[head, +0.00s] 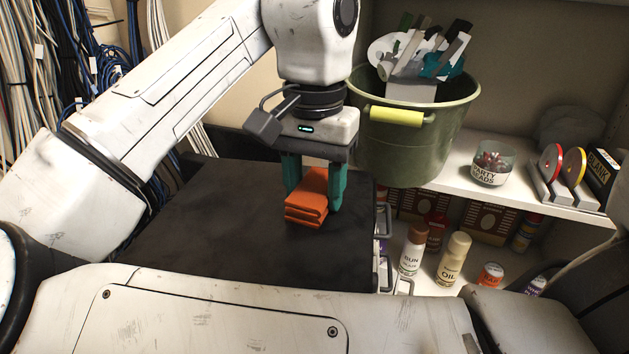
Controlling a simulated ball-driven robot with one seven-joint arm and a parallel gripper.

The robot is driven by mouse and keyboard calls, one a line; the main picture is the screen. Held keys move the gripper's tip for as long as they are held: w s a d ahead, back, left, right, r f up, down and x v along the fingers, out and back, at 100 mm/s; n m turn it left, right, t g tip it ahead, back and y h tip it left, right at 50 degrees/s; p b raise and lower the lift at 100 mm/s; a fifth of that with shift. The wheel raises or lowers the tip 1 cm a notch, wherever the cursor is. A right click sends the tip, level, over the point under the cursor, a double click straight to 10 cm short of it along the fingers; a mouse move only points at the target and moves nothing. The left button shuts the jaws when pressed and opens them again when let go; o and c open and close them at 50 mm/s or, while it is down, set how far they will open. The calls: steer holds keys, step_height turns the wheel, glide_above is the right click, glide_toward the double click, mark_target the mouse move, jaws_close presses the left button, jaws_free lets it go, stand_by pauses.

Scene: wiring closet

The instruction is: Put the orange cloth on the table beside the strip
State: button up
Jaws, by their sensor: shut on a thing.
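The orange cloth (306,207) is folded into a thick stack. My gripper (313,197) points down and is shut on the cloth, with a teal finger on either side of it. The cloth is at or just above the black table top (215,225), near its right edge; I cannot tell whether it touches the surface. I cannot make out a strip on the visible part of the table. My arm hides part of the area behind the table.
A green bucket (410,145) full of tools stands right of my gripper. A white shelf (520,195) holds a jar (491,163) and discs in a rack. Bottles (413,248) stand below. Cables (65,80) hang at the left. The table's left part is clear.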

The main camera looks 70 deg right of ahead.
mark_target(315, 188)
steer(key=o, duration=1.3)
step_height(315, 188, up, 12)
steer(key=shift+r+b, duration=0.2)
steer(key=shift+b, duration=0.15)
steer(key=shift+f, duration=0.1)
